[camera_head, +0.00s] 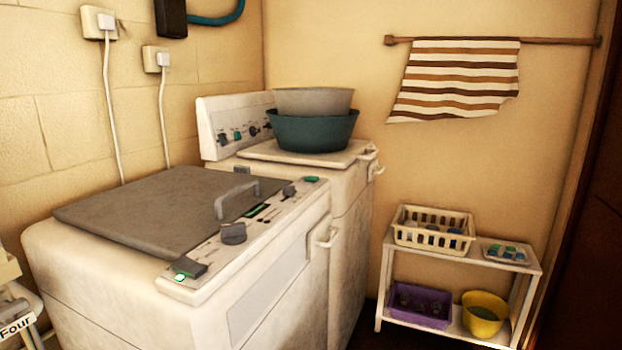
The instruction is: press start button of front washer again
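The front washer (105,285) is the nearer white machine at the lower left, with a closed grey lid (150,205) and a handle. Its control panel (262,235) runs along the right side of its top. A bright green button (180,277) sits at the panel's near end, beside a dark switch. A second green button (311,179) sits at the far end. A grey dial (233,234) and a small dark display (256,211) lie between them. I cannot read which button is start.
A second white washer (345,215) stands behind, with a teal basin (312,132) and grey basin (313,101) on top. A white shelf (515,266) stands at right. A white part labelled "Four" (17,328) shows at the left edge. Cords hang on the wall.

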